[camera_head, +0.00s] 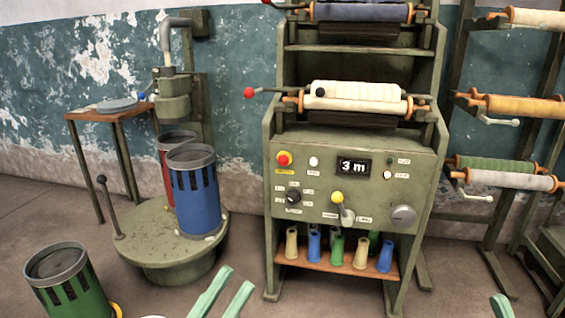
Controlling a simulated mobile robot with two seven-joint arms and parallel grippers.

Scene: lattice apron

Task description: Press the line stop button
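My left gripper (239,276) is at the bottom of the view, below and left of the panel. Its two pale green fingers are apart with nothing between them. It is well clear of the button. My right gripper (502,304) shows only a fingertip at the bottom right edge; the rest is out of frame.
Spools stand on a shelf (330,264) below. Blue (194,190) and green (69,287) cans stand left. Open floor lies before the machine.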

